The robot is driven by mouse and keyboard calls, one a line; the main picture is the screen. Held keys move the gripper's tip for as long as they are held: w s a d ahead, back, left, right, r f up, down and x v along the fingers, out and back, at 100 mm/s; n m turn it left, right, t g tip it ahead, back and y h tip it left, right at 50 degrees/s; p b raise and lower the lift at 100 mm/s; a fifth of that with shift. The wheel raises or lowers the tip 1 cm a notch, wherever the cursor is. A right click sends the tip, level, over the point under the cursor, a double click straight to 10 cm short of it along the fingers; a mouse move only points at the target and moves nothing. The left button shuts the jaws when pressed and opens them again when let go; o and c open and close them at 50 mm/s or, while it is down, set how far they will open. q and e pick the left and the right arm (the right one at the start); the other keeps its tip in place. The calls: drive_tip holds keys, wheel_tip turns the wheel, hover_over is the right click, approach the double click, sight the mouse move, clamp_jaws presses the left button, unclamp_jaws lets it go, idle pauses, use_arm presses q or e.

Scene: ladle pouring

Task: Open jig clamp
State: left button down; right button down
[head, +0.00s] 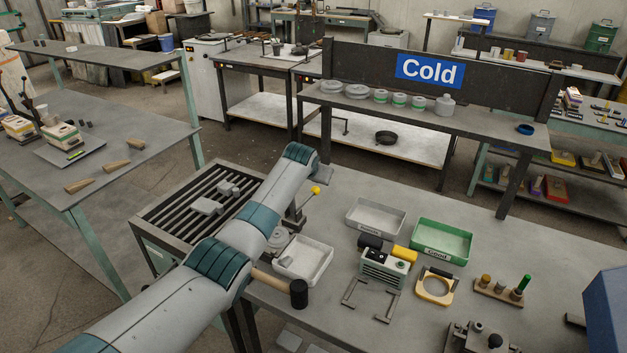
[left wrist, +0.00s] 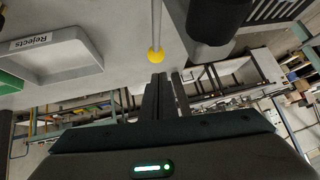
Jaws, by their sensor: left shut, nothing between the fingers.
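A clamp lever with a yellow ball knob (head: 315,190) stands at the table's left back, partly hidden behind my left arm. The knob (left wrist: 156,55) and its thin grey rod also show in the left wrist view, just beyond my fingertips. My left gripper (head: 324,174) is just above and beside the knob. In the left wrist view the dark fingers (left wrist: 166,82) are together and empty, apart from the knob as far as I can tell. The clamp's base is mostly hidden by my arm. My right gripper is out of view.
A grey Rejects tray (head: 375,218) and a green Good tray (head: 441,243) stand right of the knob. A pale tray (head: 304,260) and a mallet (head: 298,293) lie below my arm. A slatted grate (head: 165,225) is at left. The Cold shelf (head: 420,118) stands behind.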

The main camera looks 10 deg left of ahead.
sight(317, 187)
use_arm(q)
drive_tip(key=f, duration=0.1)
drive_tip(key=f+b, duration=0.1)
drive_tip(key=f, duration=0.1)
drive_tip(key=shift+w+d, duration=0.15)
drive_tip(key=shift+w, duration=0.2)
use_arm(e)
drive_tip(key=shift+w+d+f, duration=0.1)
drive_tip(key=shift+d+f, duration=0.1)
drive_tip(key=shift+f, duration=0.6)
use_arm(q)
drive_tip(key=shift+s+f, duration=0.1)
drive_tip(key=shift+f, duration=0.1)
drive_tip(key=shift+r, duration=0.1)
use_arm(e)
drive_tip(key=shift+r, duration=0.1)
